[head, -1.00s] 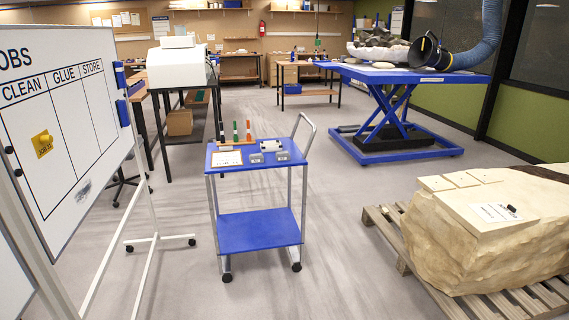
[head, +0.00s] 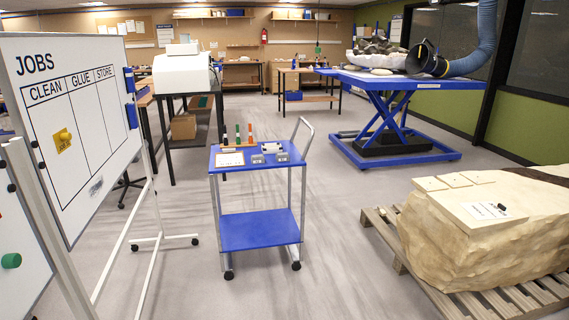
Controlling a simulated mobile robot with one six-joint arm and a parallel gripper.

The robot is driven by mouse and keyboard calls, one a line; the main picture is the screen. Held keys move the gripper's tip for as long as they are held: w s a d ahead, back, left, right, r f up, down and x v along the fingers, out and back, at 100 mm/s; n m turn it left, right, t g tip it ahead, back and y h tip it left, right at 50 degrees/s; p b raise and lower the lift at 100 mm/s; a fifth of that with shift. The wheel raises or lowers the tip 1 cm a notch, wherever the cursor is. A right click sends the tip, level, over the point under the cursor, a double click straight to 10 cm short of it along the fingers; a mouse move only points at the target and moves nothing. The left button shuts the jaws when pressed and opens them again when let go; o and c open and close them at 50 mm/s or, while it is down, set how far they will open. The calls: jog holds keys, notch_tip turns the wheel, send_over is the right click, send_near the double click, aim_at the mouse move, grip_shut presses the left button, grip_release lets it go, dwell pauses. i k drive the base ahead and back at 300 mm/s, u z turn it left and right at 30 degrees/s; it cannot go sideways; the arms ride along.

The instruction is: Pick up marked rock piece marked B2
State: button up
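No marking B2 can be read on anything in view, so I cannot tell which thing is the marked rock piece. Two small grey blocks, one on the left (head: 257,159) and one on the right (head: 282,157), lie on the top shelf of a blue cart (head: 243,168). Dark and pale rocks (head: 378,50) lie on a blue lift table (head: 408,79) at the back right. My gripper is not in view.
A whiteboard (head: 100,150) headed JOBS stands at left on white legs. The large block rests on a wooden pallet (head: 400,265). A black table (head: 188,92) with a white machine (head: 182,72) stands behind. Grey floor (head: 335,220) is clear between cart and pallet.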

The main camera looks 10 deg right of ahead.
aim_at(283, 156)
jog(key=u, duration=0.15)
jog(key=i, duration=0.95)
jog(key=z, duration=0.05)
